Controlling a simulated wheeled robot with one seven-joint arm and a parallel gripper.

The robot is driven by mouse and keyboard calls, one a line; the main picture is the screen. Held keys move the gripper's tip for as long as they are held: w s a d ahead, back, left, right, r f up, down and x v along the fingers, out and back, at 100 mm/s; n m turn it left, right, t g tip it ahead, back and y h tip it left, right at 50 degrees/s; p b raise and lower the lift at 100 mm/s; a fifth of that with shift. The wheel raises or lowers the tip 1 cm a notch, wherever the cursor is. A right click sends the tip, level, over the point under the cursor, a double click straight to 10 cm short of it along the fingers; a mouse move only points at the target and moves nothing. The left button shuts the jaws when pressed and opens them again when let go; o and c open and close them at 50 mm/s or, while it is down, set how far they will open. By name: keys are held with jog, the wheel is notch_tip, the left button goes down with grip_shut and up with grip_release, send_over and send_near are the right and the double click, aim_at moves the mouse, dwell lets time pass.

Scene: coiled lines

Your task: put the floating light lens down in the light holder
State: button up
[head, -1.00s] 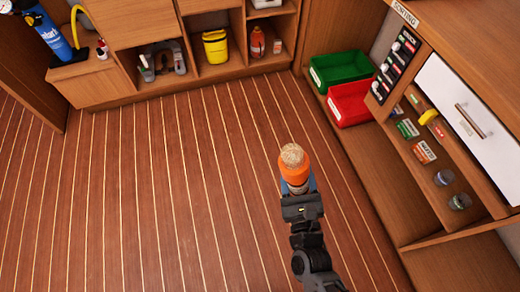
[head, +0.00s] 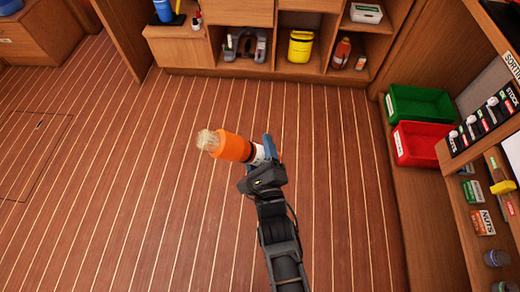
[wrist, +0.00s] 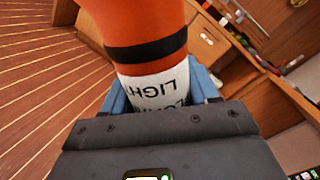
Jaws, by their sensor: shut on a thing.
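The floating light (head: 232,147) has an orange body, a clear lens end, a dark band and a white labelled section. My gripper (head: 268,150) is shut on the white section, its blue fingers on either side. The light is held above the wooden floor, tilted, with its lens end pointing to the left in the head view. I see no light holder that I can make out.
Striped wooden floor (head: 120,200) is open on the left. Shelves at the back hold a yellow bucket (head: 300,46) and an orange bottle (head: 341,53). A green bin (head: 420,104) and a red bin (head: 415,144) stand at the right, beside a shelf of small boxes and jars.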

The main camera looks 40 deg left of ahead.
notch_tip(320, 180, up, 2)
jog(key=n+p, duration=0.1)
jog(key=n, duration=0.6)
jog(key=shift+r, duration=0.15)
notch_tip(320, 180, up, 2)
jog(key=n+p, duration=0.2)
jog(key=n, duration=0.5)
jog(key=shift+r, duration=0.1)
jog(key=n, duration=0.2)
jog(key=shift+r+n, duration=0.15)
jog(key=shift+n, duration=0.15)
jog(key=n, duration=0.2)
jog(key=r+n+b, duration=0.1)
jog(key=n, duration=0.1)
jog(key=shift+r+n, duration=0.1)
jog(key=shift+n, duration=0.3)
jog(key=n, duration=0.1)
jog(key=r+n, duration=0.1)
jog(key=n, duration=0.1)
jog(key=n+b, duration=0.1)
jog(key=n, duration=0.1)
jog(key=shift+r, duration=0.3)
